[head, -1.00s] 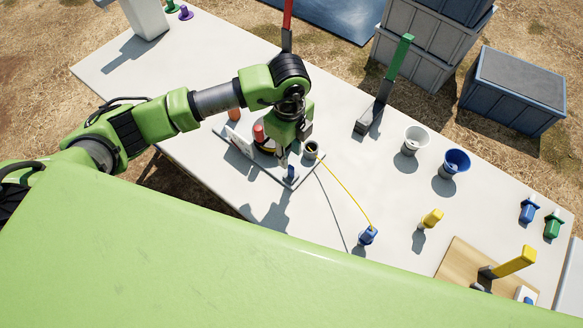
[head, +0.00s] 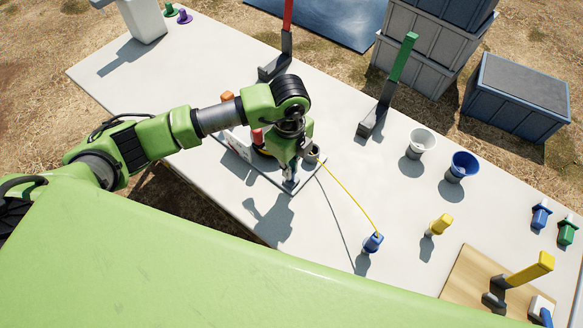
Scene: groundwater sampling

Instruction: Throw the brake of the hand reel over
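The hand reel sits on a grey base plate (head: 308,175) on the white table. Its drum is mostly hidden behind my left gripper; a red knob (head: 257,136) and a white panel (head: 238,147) show beside it. A yellow line (head: 350,195) runs from the reel to a blue fitting (head: 372,243). A small blue piece (head: 289,184), perhaps the brake, stands near the plate's front corner. My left gripper (head: 290,173) points down right over this piece and partly hides it. Finger opening and contact cannot be made out. My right gripper is out of view.
A green-handled lever (head: 403,58), a red-handled lever (head: 287,18), white and blue funnels (head: 464,163) and a yellow-topped piece (head: 441,223) stand around. Table between reel and funnels is mostly clear.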

